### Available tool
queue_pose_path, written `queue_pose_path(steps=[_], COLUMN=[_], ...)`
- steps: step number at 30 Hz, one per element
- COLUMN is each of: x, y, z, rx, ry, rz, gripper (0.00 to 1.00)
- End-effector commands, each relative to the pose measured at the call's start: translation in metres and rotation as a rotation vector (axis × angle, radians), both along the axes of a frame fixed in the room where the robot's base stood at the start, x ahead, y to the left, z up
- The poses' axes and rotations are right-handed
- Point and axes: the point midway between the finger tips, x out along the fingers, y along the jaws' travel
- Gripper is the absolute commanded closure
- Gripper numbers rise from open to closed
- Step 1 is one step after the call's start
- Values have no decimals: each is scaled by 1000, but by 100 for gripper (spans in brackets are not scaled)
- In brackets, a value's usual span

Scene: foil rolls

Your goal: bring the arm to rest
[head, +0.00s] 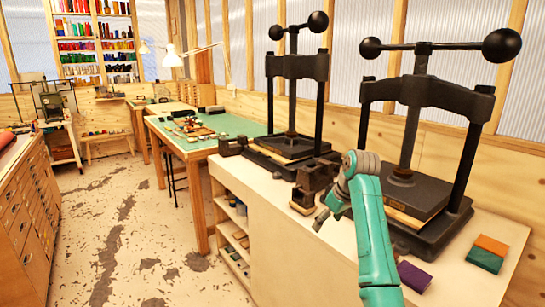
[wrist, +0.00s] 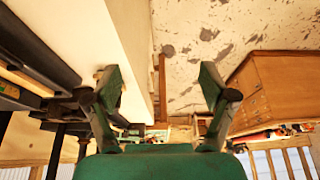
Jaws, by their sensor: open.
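My teal arm (head: 374,245) rises from the lower right of the head view and bends at a grey joint. My gripper (head: 326,213) hangs in front of the white counter with the presses, partly hidden by the arm. In the wrist view my gripper (wrist: 160,88) shows two green fingers spread wide apart, with nothing between them. It is open and empty, and no foil roll is seen in it.
Two black screw presses (head: 418,130) (head: 295,85) stand on the white counter (head: 300,245) close to my arm. A purple block (head: 414,277) and an orange and teal block (head: 487,254) lie at right. A wooden drawer cabinet (head: 28,200) stands at left; the floor (head: 130,240) between is clear.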

Motion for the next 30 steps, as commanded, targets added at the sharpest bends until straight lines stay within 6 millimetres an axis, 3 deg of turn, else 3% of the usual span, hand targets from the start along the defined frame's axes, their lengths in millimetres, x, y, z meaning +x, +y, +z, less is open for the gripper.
queue_pose_path(steps=[11, 17, 23, 30], x=[-3, -9, -23, -62], y=[1, 1, 1, 1], z=[-42, -79, -134, -225], rx=[8, 16, 25, 43], ry=[-23, -46, -79, -151], rz=[-33, -62, -108, -190], gripper=[17, 17, 17, 17])
